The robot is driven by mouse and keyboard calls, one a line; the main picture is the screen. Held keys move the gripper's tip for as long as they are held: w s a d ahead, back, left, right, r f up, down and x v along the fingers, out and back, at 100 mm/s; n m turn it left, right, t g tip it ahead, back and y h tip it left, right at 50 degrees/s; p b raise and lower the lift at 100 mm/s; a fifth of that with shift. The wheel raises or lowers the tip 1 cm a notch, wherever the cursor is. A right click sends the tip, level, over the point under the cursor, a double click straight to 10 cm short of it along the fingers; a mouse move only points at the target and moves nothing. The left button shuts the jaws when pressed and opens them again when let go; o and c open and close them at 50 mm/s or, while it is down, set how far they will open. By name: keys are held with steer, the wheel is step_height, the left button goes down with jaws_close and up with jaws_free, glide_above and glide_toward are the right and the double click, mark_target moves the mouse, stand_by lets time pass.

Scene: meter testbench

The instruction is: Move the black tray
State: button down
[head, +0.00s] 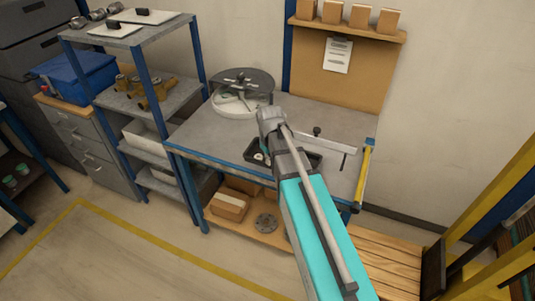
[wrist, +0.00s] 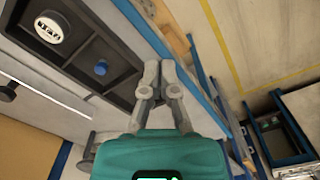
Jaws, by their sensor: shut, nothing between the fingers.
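The black tray (head: 314,160) lies on the grey workbench (head: 350,116), partly hidden by my arm in the head view. In the wrist view, the tray (wrist: 119,82) fills the upper left. It holds a white round part (wrist: 51,27) and a small blue part (wrist: 100,68) in its compartments. My gripper (wrist: 161,68) is shut and empty, with its fingertips beside the tray's right end in that view. I cannot tell whether they touch the rim.
A round device with a dark disc (head: 242,90) stands at the bench's back left. A yellow bar (head: 364,174) lies along the bench's right end. A grey shelf rack (head: 130,28) stands to the left. Boxes (head: 229,206) sit on the lower shelf.

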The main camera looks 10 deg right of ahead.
mark_target(260, 150)
steer(key=w+f+n+b, duration=0.1)
steer(key=w+n, duration=0.5)
steer(key=w, duration=1.1)
steer(key=shift+w+f, duration=0.2)
steer(key=shift+w, duration=0.15)
steer(key=shift+a+f+b, duration=0.1)
steer(key=shift+f+b, duration=0.15)
steer(key=shift+b, duration=0.1)
step_height(260, 150, down, 10)
steer(key=b, duration=1)
steer(key=shift+s+d+r, duration=0.25)
steer(key=shift+s+d, duration=0.6)
steer(key=shift+d, duration=0.1)
steer(key=shift+s+d, duration=0.4)
steer(key=shift+d, duration=0.25)
steer(key=shift+s, duration=0.15)
